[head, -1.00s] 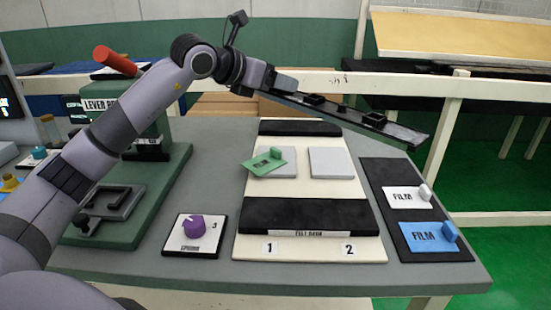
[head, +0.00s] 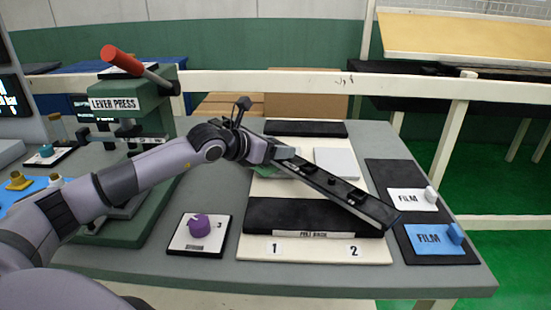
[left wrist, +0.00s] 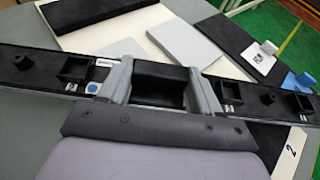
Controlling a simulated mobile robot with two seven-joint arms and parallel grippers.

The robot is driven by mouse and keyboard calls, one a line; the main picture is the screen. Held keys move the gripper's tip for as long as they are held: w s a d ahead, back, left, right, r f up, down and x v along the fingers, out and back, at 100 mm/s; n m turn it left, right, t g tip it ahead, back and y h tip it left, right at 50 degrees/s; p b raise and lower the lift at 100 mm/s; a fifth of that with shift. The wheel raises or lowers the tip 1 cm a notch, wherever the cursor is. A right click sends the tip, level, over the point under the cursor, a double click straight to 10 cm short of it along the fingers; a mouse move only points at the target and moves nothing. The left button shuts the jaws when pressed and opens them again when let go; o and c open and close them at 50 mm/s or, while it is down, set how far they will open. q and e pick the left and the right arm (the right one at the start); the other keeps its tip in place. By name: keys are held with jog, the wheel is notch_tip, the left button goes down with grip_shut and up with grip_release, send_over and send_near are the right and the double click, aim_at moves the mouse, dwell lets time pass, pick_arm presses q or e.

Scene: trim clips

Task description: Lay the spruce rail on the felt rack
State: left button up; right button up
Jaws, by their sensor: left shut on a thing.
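The rail (head: 345,197) is a long dark bar with small black blocks along its top. My left gripper (head: 283,155) is shut on it. In the left wrist view the fingers (left wrist: 162,84) grip the rail (left wrist: 38,70) across its width, near a white label and a blue dot. The felt rack (head: 300,246) is a cream board with a black felt strip at its back and front, marked 1 and 2. The rail lies slantwise over the rack, its right end reaching past the rack's right edge. It appears held above the board. My right gripper is not in view.
A grey pad (head: 336,163) lies on the rack; a green card beside it is mostly hidden. A white film card (head: 405,198) and a blue film card (head: 430,238) lie to the right. A purple knob (head: 199,225) and the green lever press (head: 130,105) stand left.

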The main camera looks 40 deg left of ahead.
pick_arm(q)
notch_tip(320, 180, down, 3)
jog(key=shift+f, duration=0.15)
jog(key=o, duration=1.3)
jog(key=b+v, duration=0.1)
jog(key=v, duration=0.3)
jog(key=b+v, duration=0.1)
jog(key=v, duration=0.2)
jog(key=shift+s+a+f, duration=0.1)
jog(key=shift+s+a, duration=0.2)
jog(key=shift+s, duration=0.1)
jog(key=shift+r+b+v, duration=0.2)
jog(key=shift+b+v, duration=1.3)
jog(key=shift+v, duration=0.6)
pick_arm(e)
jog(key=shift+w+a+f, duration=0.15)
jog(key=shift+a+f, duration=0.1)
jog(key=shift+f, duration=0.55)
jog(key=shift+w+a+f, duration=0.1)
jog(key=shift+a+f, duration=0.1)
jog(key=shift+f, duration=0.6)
pick_arm(q)
jog(key=shift+d, duration=0.2)
